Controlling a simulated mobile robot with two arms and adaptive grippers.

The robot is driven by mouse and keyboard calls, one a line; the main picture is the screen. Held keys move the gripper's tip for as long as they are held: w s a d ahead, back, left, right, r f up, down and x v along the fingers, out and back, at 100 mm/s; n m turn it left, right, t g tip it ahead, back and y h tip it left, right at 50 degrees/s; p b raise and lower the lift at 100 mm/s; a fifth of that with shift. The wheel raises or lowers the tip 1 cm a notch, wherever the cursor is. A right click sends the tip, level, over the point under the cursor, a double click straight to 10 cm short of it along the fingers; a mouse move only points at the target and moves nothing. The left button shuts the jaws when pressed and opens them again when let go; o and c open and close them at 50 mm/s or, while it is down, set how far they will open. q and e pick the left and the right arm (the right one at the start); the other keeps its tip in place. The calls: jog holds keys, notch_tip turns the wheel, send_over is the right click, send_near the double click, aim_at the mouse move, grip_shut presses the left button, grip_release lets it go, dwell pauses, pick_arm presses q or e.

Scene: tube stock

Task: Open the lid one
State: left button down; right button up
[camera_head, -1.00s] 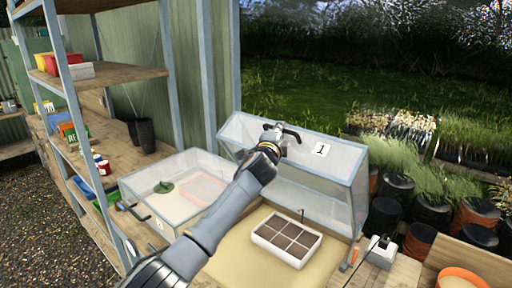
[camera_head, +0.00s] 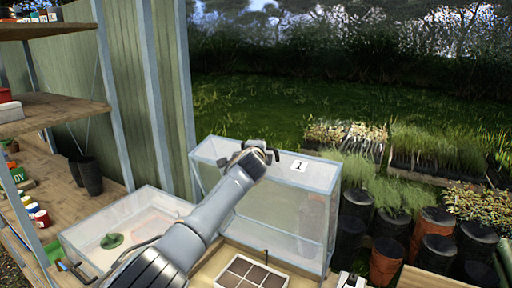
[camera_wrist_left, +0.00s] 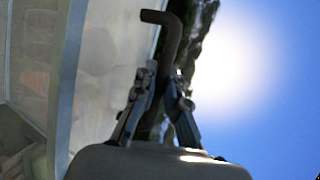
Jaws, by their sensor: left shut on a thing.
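Lid one is a clear, pale-framed lid (camera_head: 318,172) with a white "1" label, raised steeply over the right-hand box. My left gripper (camera_head: 262,154) is shut on its dark handle (camera_head: 276,155) at the lid's upper edge. In the left wrist view, the fingers (camera_wrist_left: 157,104) close around the bent dark handle (camera_wrist_left: 171,40), with the lid's pale frame beside it on the left.
A second clear-sided box (camera_head: 76,238) with a green object (camera_head: 112,240) inside stands to the left. Shelves (camera_head: 60,105) with pots stand at far left. Black and brown pots (camera_head: 388,260) stand to the right. Open grass lies behind the lid.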

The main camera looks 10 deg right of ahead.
pick_arm(q)
jog(key=shift+f, duration=0.1)
pick_arm(e)
jog(key=shift+w, duration=0.1)
jog(key=shift+d, duration=0.1)
pick_arm(q)
jog(key=c, duration=1.4)
grip_release()
jog(key=shift+w, duration=0.1)
jog(key=shift+o, duration=0.2)
pick_arm(e)
jog(key=shift+d, duration=0.25)
pick_arm(q)
jog(key=shift+s, duration=0.7)
jog(key=v, duration=1)
jog(key=shift+s+a+r, duration=0.2)
jog(key=shift+s, duration=0.05)
pick_arm(e)
jog(key=shift+a, duration=0.1)
